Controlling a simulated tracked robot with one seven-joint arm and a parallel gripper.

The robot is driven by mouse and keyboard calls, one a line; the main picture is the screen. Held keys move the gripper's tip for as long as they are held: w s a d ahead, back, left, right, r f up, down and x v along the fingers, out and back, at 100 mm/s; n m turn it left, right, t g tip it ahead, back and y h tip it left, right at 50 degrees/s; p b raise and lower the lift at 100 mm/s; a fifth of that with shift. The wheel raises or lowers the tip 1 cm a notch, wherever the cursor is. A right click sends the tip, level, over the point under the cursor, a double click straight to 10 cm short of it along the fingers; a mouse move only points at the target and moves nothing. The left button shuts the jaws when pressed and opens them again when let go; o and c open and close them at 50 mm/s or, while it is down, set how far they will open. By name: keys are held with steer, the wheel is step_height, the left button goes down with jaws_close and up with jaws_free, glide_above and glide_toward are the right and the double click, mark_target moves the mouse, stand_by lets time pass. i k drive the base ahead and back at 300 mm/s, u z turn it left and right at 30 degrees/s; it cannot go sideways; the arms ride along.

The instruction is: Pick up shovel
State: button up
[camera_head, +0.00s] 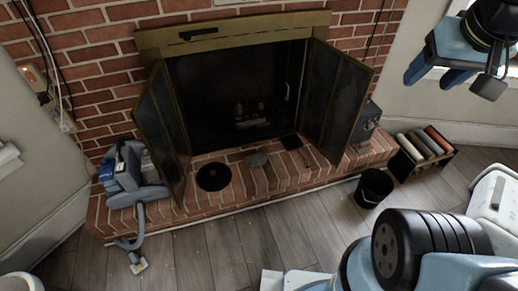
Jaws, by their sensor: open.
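No shovel can be made out with certainty. A small grey object (257,159) lies on the brick hearth in front of the firebox; it is too small to tell what it is. A flat dark piece (291,142) lies to its right by the firebox opening. My gripper (431,79) is at the upper right, its blue fingers open and pointing down. It is empty and well apart from the hearth, in front of the wall in the picture.
The brick hearth (215,203) carries a round black plate (213,177) and a grey vacuum-like machine (136,180) with a hose. Fireplace doors (340,95) stand open. A black bucket (374,187) and a log-like rack (421,153) stand right on the floor. Floor at front centre is clear.

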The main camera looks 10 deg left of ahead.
mark_target(290, 142)
steer(key=u, duration=0.15)
steer(key=i, duration=1.05)
steer(key=u, duration=0.6)
